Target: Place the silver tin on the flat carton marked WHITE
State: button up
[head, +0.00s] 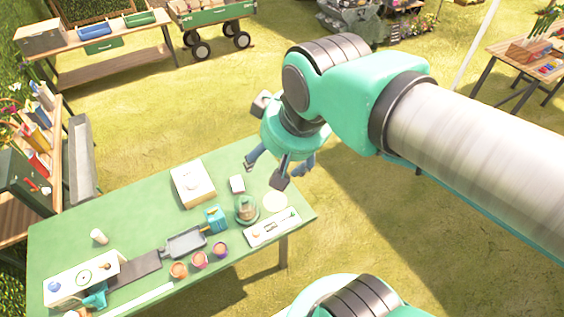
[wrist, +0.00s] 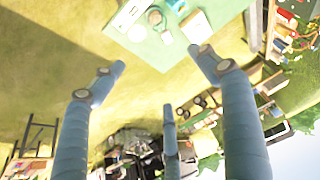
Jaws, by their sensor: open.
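A flat whitish carton (head: 193,184) lies on the green table (head: 140,210); it also shows in the wrist view (wrist: 195,27). Any lettering on it is too small to read. A small pale block-like item (head: 237,184) stands just right of the carton and shows in the wrist view (wrist: 166,38); I cannot tell whether it is the silver tin. A small white cylinder (head: 99,237) is at the table's left part. My gripper (head: 281,168) is open and empty, above and beyond the table's far right edge. Its spread fingers (wrist: 158,60) show in the wrist view.
A brown pot-like item (head: 246,208) on a green base, a pale disc (head: 276,202) and a white tray (head: 272,228) crowd the table's right end. Small pots (head: 200,259), a dustpan-like tray (head: 186,242) and a white box (head: 80,278) line the front. Grass surrounds the table.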

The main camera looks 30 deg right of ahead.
jog(key=s, duration=0.3)
jog(key=shift+d+f, duration=0.2)
jog(key=shift+f, duration=0.15)
jog(key=shift+w, duration=0.1)
notch_tip(320, 180, down, 10)
jog(key=b, duration=1)
jog(key=shift+f+b, duration=0.25)
jog(key=shift+b, duration=0.05)
